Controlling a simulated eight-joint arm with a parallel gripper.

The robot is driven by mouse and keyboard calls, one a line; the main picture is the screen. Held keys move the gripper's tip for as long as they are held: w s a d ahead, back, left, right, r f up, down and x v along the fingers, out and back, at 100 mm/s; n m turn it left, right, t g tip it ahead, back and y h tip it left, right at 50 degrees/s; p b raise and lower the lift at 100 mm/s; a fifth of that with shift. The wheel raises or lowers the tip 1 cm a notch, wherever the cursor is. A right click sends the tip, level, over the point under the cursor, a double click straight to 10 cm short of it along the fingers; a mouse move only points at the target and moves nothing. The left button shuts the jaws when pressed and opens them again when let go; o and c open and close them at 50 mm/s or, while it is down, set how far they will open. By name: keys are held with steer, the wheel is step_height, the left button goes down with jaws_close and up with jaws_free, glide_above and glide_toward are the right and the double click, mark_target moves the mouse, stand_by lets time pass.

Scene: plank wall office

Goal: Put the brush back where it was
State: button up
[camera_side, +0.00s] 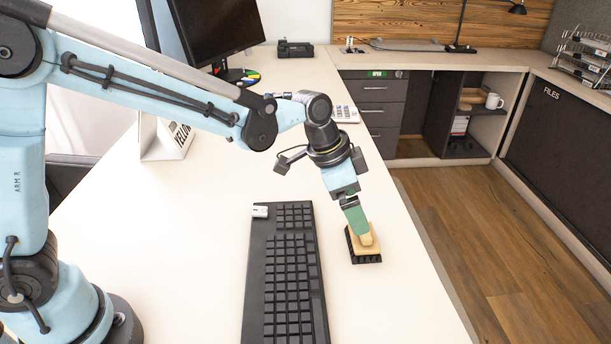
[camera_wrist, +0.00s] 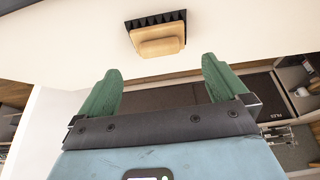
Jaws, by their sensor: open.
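The brush (camera_side: 371,249) has a pale wooden body and black bristles. It rests on the white desk (camera_side: 190,255), bristles down, to the right of the keyboard and near the desk's right edge. My gripper (camera_side: 359,228) has green fingers and is right at the brush in the side view, partly covering its wooden top. In the wrist view the two fingers (camera_wrist: 162,76) are spread wide with nothing between them. The brush (camera_wrist: 157,43) shows there just past the fingertips, roughly centred between them. I cannot tell whether a finger touches it.
A black keyboard (camera_side: 288,280) lies close to the left of the brush, with a small whitish item (camera_side: 260,211) at its top left corner. A calendar stand (camera_side: 167,141) and a monitor (camera_side: 218,30) stand farther back. The desk's right edge drops to the wooden floor.

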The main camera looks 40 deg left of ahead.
steer(key=s+a+r+n+t+y, duration=0.3)
steer(key=s+a+n, duration=0.6)
steer(key=s+a, duration=0.6)
step_height(320, 180, up, 2)
steer(key=shift+s+a+t, duration=0.25)
steer(key=shift+a+t, duration=0.25)
steer(key=shift+a, duration=0.25)
